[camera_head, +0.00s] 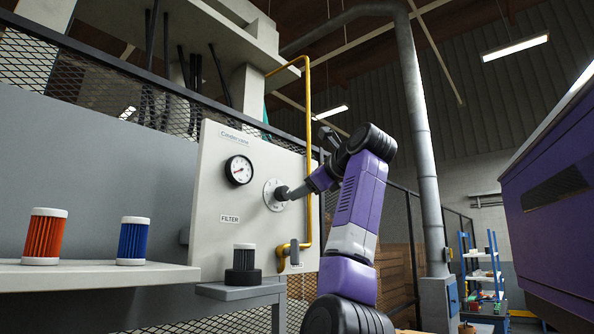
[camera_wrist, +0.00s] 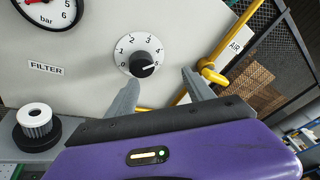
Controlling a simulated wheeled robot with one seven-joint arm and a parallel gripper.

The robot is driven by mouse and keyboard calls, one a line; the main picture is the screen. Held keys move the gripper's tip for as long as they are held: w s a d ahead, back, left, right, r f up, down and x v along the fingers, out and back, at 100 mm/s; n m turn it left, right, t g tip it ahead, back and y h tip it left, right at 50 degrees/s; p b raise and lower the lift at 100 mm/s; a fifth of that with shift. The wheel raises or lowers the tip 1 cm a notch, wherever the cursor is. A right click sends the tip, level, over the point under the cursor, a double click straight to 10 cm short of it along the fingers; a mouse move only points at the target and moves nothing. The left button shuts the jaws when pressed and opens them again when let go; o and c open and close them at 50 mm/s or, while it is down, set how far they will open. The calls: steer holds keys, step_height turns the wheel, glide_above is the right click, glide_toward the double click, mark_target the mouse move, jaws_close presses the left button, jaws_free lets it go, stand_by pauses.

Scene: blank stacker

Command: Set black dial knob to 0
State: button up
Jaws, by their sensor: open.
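The black dial knob (camera_wrist: 142,66) sits on a round white dial plate (camera_wrist: 124,50) marked from 0 to 5. Its white pointer line faces right, towards the 5; the 0 is at the lower left. My gripper (camera_wrist: 159,80) is open, with one finger to the lower left of the knob and the other to its right. The fingers look apart from the knob, with nothing between them. In the head view the knob (camera_head: 281,193) shows on the panel, and my gripper (camera_head: 303,189) is just to its right, its fingertips partly hard to make out.
A pressure gauge (camera_head: 239,170) is up and left of the dial on the panel (camera_head: 215,150). A yellow pipe (camera_head: 309,130) runs down the panel's right side. A filter (camera_head: 243,258) stands below; orange (camera_head: 45,236) and blue (camera_head: 133,240) filters stand on the left shelf.

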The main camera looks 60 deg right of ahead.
mark_target(286, 192)
steer(key=shift+w+f+g+y+p, duration=0.2)
steer(key=shift+w+y+p, duration=0.25)
steer(key=shift+w+p, duration=0.45)
steer(key=shift+w+f+g+y+p, duration=0.25)
steer(key=shift+w+y+p, duration=0.25)
steer(key=shift+w, duration=0.65)
steer(key=shift+w+f+g+y+p, duration=0.2)
steer(key=shift+w+y+p, duration=0.15)
steer(key=shift+w+p, duration=0.6)
steer(key=shift+w, duration=0.1)
jaws_close()
